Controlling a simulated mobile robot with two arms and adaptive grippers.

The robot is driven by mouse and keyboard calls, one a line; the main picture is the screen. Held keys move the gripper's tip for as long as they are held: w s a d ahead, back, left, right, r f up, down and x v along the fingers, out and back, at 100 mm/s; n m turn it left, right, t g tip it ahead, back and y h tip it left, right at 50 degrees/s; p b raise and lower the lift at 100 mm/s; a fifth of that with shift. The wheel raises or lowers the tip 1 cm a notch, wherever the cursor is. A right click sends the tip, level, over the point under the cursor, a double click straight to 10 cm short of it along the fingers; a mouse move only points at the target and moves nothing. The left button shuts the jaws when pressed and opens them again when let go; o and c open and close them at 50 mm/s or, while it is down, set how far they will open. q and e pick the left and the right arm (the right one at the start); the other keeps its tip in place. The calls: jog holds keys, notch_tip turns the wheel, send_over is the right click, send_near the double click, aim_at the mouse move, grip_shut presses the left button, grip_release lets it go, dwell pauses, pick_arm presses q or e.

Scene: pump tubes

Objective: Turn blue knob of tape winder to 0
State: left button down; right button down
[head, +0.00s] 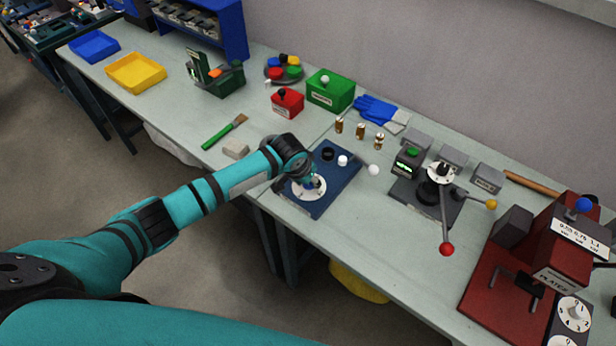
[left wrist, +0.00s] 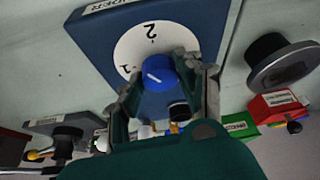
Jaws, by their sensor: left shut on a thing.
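The tape winder (head: 332,172) is a dark blue plate on the workbench in the head view. It carries a white dial (head: 298,194) with a blue knob. In the left wrist view the white dial (left wrist: 137,45) shows the numbers 1 and 2. The blue knob (left wrist: 157,71) has a white pointer line on top. My left gripper (head: 312,181) is over the dial, and in the left wrist view its fingers (left wrist: 168,78) are on either side of the knob, shut on it. The 0 mark is not visible. My right gripper is out of view.
A black round part (head: 327,154) and a white one (head: 343,160) sit on the winder's far side. A grey device (head: 425,205) with red-tipped and yellow-tipped levers stands to the right.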

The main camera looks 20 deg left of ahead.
pick_arm(q)
jog(key=shift+d+r+n+y+p, duration=0.1)
jog(key=shift+r+n+y+p, duration=0.2)
jog(key=shift+n+p, duration=1.1)
jog(key=shift+p, duration=0.05)
jog(key=shift+f+n+y, duration=0.25)
jog(key=shift+n+y, duration=0.05)
jog(key=shift+y, duration=0.1)
jog(key=shift+d+r+n+p, duration=0.2)
jog(key=shift+n+p, duration=0.4)
jog(key=shift+n, duration=0.3)
jog(key=shift+w+a+f+n+y, duration=0.1)
jog(key=shift+a+f+n+y, duration=0.1)
jog(key=shift+n+y, duration=0.55)
